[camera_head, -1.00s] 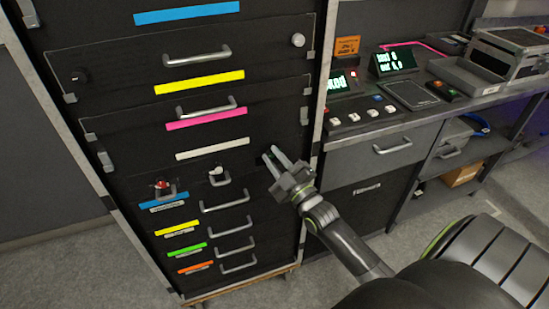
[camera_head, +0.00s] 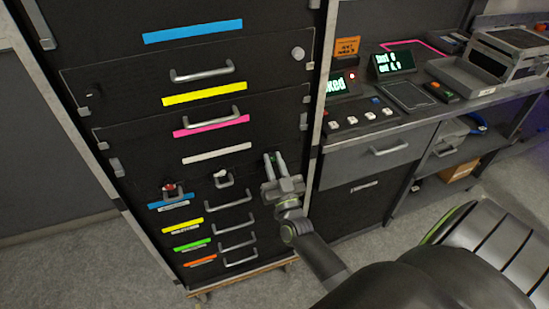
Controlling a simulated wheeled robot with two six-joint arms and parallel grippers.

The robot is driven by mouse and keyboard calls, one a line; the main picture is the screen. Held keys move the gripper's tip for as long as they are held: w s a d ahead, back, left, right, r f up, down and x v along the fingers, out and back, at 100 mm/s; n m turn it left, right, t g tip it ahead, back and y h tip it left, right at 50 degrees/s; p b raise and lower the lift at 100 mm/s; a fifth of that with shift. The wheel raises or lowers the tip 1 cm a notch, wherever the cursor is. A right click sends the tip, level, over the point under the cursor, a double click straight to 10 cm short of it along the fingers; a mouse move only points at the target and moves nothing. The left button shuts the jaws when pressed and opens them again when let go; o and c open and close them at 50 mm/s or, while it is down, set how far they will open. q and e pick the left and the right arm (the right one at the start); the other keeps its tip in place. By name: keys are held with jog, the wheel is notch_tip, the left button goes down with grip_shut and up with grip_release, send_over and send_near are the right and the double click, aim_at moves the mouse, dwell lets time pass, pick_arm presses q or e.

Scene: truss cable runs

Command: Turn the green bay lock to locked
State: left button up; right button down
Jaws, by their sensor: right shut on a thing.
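My right gripper (camera_head: 274,158) is at the black cabinet face (camera_head: 230,100), right of a small white knob (camera_head: 220,173). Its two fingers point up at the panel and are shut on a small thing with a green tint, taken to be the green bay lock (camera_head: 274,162). The fingers hide most of it, and I cannot tell its turn angle. A green label strip (camera_head: 192,245) marks one of the lower drawers. My left gripper is not in view.
A small red knob (camera_head: 169,187) sits above the blue lower strip. Several drawer handles (camera_head: 234,221) stick out below my right gripper. A workbench (camera_head: 400,122) with displays and switches stands at the right. Grey floor (camera_head: 70,265) is clear at the left.

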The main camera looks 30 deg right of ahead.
jog(key=m+g+h+p, duration=0.1)
jog(key=m, duration=0.2)
jog(key=m+h+p, duration=0.1)
jog(key=m+h, duration=0.1)
jog(key=m, duration=0.1)
jog(key=shift+a+m+g, duration=0.15)
jog(key=shift+m+g, duration=0.15)
jog(key=shift+g, duration=0.1)
jog(key=shift+f+m+g+h+p, duration=0.1)
jog(key=shift+m+g+h+p, duration=0.35)
jog(key=shift+m, duration=0.65)
jog(key=shift+f+m+g+h+p, duration=0.1)
jog(key=shift+m+g+h+p, duration=0.3)
jog(key=shift+m, duration=0.7)
jog(key=shift+m, duration=0.3)
jog(key=c, duration=1.4)
grip_release()
jog(key=shift+a, duration=0.1)
jog(key=shift+c, duration=0.2)
jog(key=shift+o, duration=0.7)
jog(key=shift+w+a+r, duration=0.1)
jog(key=shift+w, duration=0.05)
